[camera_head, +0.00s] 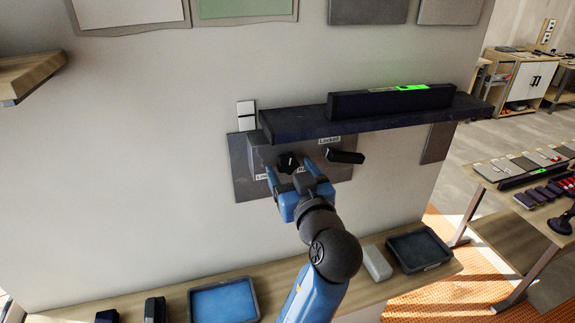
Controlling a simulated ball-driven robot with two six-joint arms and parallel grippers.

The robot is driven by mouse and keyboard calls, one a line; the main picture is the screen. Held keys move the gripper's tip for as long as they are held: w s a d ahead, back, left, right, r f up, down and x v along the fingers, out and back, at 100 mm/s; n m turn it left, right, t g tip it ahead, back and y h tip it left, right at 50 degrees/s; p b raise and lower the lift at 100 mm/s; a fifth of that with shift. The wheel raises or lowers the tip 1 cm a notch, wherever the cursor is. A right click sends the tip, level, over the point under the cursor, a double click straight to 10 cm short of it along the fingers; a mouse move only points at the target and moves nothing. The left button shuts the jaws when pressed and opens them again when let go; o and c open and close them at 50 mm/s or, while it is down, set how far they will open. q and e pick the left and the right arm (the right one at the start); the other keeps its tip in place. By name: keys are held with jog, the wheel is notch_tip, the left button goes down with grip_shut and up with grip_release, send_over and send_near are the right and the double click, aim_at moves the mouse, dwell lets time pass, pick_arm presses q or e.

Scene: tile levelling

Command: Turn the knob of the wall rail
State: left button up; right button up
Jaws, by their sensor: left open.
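The wall rail (385,119) is a dark ledge fixed to the wall. A grey plate (241,178) is mounted below its left part. A black round knob (288,161) with a small white mark sits on the plate. A black lever handle (346,157) is to its right, under a label reading "Locked". My left gripper (292,172) has blue fingers and is open, just in front of and slightly below the knob. The fingers partly cover the plate and another label; I cannot tell whether they touch the knob. My right gripper is not in view.
A dark bar-shaped level (390,102) with a lit green display rests on the rail. A bench below holds a blue tray (223,302), a dark tray (419,250) and a white block (377,263). A side table stands at right. The wall left of the plate is clear.

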pick_arm(q)
jog(key=shift+w, duration=0.1)
jog(key=c, duration=1.1)
jog(key=shift+o, duration=0.2)
jog(key=n+b, duration=0.7)
jog(key=b, duration=0.5)
jog(key=shift+d+f, duration=0.1)
jog(key=shift+r+n+b, duration=0.2)
jog(key=shift+n+b, duration=0.6)
jog(key=shift+b, duration=0.4)
